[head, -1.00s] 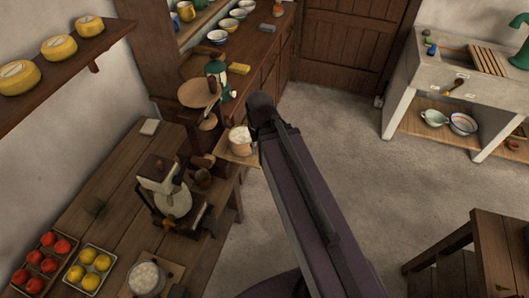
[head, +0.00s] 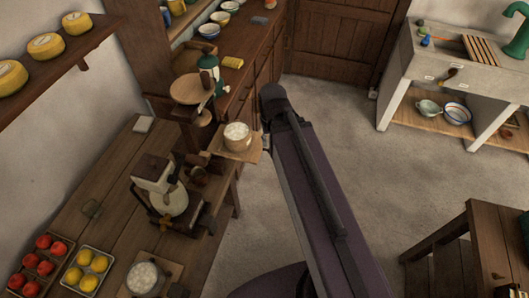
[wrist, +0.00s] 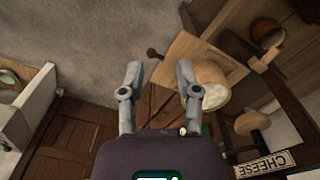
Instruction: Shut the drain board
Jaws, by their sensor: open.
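The drain board (head: 226,151) is a pale wooden board sticking out from the right edge of the dark work table. A round tub of white stuff (head: 237,136) stands on it. In the wrist view the board (wrist: 178,52) shows with a dark round knob (wrist: 152,53) at its outer edge, and the tub (wrist: 210,80) lies to the right. My gripper (wrist: 159,66) is open and empty, with the knob seen between its fingertips; I cannot tell how far apart they are in depth. In the head view my fingers are hidden behind my arm.
The work table (head: 112,188) carries a scale-like device (head: 165,190), trays of red tomatoes (head: 38,262) and yellow fruit (head: 87,271), and another pot (head: 145,278). A stone sink (head: 425,60) stands at the right. Open floor (head: 350,130) lies between.

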